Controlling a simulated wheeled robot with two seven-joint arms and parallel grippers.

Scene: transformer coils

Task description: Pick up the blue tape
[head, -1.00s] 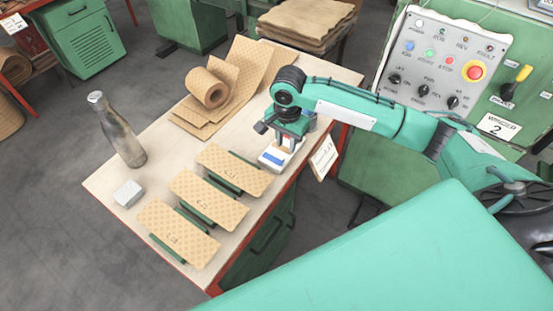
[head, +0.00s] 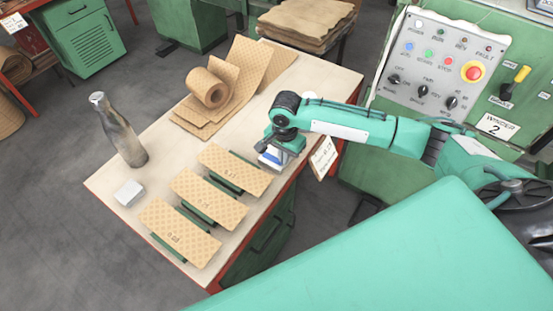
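A small white item with a blue band (head: 272,157) lies near the right edge of the workbench. Its blue part is the only blue I can make out on the bench, and I cannot tell its exact shape. My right gripper (head: 277,150) is low, pointing down right over this item and covering its far part. The fingertips are hidden or too small to tell whether they are open or closed on it. My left gripper is not in view.
The bench (head: 115,183) also holds several tan patterned insulation sheets (head: 235,168), a tan roll (head: 207,88), a metal bottle (head: 118,130) and a white block (head: 129,193). A tag (head: 323,158) hangs at the bench's right edge. A control panel (head: 440,65) stands behind my arm.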

